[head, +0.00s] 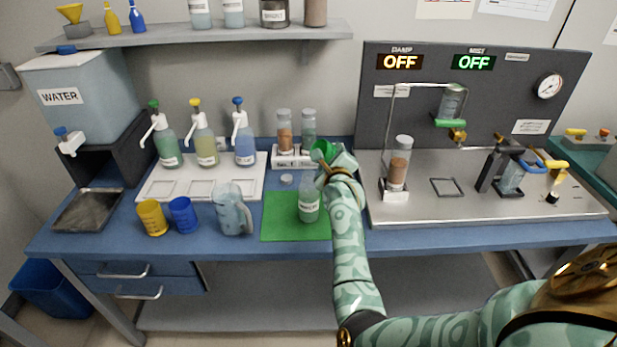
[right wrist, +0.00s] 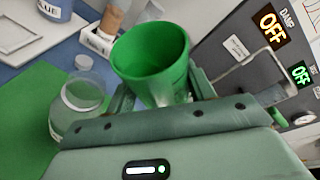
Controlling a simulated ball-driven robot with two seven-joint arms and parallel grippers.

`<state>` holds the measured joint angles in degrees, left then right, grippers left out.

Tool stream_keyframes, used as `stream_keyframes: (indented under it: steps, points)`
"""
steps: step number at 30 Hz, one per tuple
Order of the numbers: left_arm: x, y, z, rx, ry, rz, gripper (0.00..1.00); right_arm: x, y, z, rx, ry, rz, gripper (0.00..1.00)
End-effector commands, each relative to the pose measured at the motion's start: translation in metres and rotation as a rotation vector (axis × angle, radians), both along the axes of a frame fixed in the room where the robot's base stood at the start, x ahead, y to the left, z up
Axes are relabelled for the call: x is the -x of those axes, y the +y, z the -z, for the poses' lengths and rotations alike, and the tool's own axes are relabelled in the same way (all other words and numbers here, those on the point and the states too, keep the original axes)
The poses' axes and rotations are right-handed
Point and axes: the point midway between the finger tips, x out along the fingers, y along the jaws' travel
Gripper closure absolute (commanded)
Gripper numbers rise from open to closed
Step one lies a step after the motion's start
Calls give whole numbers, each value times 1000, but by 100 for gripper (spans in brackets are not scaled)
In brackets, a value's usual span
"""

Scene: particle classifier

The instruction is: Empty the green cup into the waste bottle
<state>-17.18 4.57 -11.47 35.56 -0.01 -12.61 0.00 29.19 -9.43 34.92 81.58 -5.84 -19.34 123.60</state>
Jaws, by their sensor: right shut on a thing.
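The green cup (head: 322,150) is held above the back right of the green mat, and it also shows large in the right wrist view (right wrist: 150,55). My right gripper (head: 335,166) is shut on it; its fingers show on both sides of the cup in the wrist view. The cup's mouth is open, and I cannot tell what is inside. A clear labelled bottle (head: 309,206), seemingly the waste bottle, stands upright on the mat in front of and below the cup. It shows left of the gripper in the wrist view (right wrist: 75,108), with its mouth uncovered. My left gripper is not in view.
A small round cap (head: 287,180) lies behind the bottle. A rack with filled vials (head: 293,158) stands behind the mat. A clear jug (head: 231,212) and blue (head: 183,214) and yellow (head: 152,217) cups stand left. The metal machine base (head: 440,212) lies right.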

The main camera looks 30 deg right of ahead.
Motion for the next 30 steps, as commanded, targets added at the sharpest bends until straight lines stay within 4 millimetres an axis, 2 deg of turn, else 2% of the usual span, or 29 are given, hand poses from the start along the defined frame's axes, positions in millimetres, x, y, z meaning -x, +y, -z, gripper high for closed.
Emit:
stream_keyframes:
  steps: [17, 30]
  points:
    - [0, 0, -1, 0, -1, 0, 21, 0, -1, -6, 78, 9, 1, 73]
    - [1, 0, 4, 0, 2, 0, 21, 0, -1, -2, 136, 17, 0, 73]
